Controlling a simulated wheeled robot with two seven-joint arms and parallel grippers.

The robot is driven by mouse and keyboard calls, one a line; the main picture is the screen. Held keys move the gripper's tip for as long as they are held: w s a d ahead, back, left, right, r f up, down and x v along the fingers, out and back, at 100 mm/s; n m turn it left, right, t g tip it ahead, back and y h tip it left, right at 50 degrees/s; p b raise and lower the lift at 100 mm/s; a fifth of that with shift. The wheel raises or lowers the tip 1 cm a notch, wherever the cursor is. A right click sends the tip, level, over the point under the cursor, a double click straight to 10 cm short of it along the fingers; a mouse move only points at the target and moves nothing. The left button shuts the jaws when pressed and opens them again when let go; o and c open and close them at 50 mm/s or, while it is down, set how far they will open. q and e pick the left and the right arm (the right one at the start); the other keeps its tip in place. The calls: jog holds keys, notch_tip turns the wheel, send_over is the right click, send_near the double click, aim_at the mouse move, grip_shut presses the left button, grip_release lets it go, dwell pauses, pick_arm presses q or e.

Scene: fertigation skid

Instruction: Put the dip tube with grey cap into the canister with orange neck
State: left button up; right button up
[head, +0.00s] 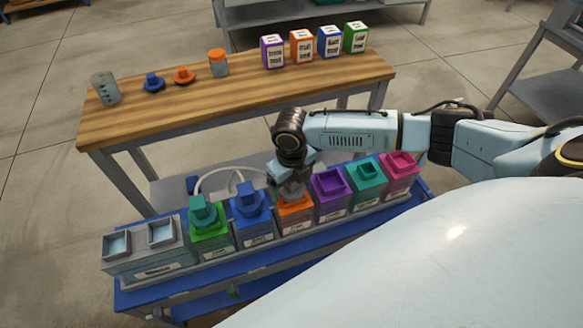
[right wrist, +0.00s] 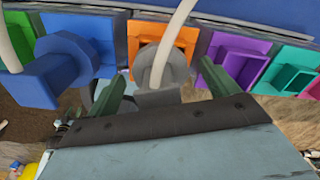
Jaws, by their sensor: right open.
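The canister with the orange neck (head: 295,215) stands in the row on the blue cart, between a blue and a purple canister. In the right wrist view its square orange neck (right wrist: 182,38) shows behind the grey cap (right wrist: 158,97). The cap sits at the neck, with a pale hose rising from it; the tube below is hidden. I cannot tell how fully the cap is seated. My right gripper (head: 291,184) is above this canister. Its two green fingers (right wrist: 166,78) are open, one on either side of the cap, with visible gaps. My left gripper is not in view.
Green (head: 210,238) and blue (head: 252,222) canisters with caps stand left, beside a grey two-socket holder (head: 150,266). Purple (head: 331,192), teal (head: 366,182) and pink (head: 400,172) canisters stand open at right. A wooden table (head: 240,98) behind carries jars, caps and several boxes.

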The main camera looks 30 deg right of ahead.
notch_tip(320, 180, up, 12)
jog(key=shift+f+p, duration=0.15)
jog(key=shift+p, duration=1.1)
jog(key=shift+r, duration=0.45)
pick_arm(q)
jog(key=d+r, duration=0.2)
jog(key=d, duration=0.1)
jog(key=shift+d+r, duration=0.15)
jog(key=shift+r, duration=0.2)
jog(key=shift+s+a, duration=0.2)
